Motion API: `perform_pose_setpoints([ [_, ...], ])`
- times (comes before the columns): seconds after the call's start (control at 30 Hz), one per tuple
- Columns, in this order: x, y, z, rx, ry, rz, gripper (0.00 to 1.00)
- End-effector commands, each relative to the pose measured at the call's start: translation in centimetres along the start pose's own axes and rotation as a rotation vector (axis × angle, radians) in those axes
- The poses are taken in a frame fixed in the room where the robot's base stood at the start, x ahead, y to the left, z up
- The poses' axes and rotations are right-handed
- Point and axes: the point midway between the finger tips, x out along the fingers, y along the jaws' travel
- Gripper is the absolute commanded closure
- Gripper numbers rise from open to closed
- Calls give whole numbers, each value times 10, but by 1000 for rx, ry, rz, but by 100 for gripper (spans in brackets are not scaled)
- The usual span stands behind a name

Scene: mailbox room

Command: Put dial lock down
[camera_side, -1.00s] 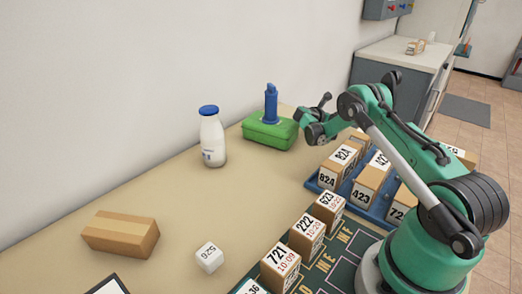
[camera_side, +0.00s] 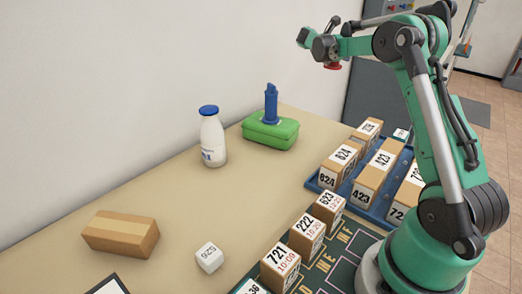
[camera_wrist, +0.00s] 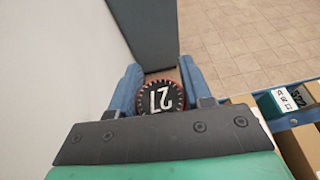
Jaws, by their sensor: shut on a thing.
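The dial lock (camera_wrist: 160,97) is a round black disc with a toothed red rim and white digits on its face. It sits between the two blue fingers of my gripper (camera_wrist: 161,84) in the wrist view. In the side view my gripper (camera_side: 326,52) is raised high above the far end of the table, in front of the wall. The red dial lock (camera_side: 332,66) shows just under it, touching nothing below. My gripper is shut on the dial lock.
A blue tray (camera_side: 316,186) holds several numbered boxes. More boxes stand on a dark green mat (camera_side: 327,264). A green box with a blue stamp (camera_side: 270,132), a milk bottle (camera_side: 212,142), a brown parcel (camera_side: 121,234) and a white cube (camera_side: 209,257) stand on the table. The table's middle is clear.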

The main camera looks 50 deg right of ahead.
Motion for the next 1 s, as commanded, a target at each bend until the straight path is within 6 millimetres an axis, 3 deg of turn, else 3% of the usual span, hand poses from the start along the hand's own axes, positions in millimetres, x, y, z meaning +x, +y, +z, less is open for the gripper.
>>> perform_pose_setpoints([
  [0.17, -61, 28, 0, -72, 1, 176, 100],
  [0.33, -154, 50, -12, -186, 0, 452, 100],
  [0.47, -226, 52, -27, -277, 0, 671, 100],
  [0.6, -296, 39, -47, -371, 0, 898, 100],
  [0.8, -362, 11, -72, -471, 0, 1140, 100],
  [1.0, -388, -5, -84, -515, 0, 1246, 100],
])
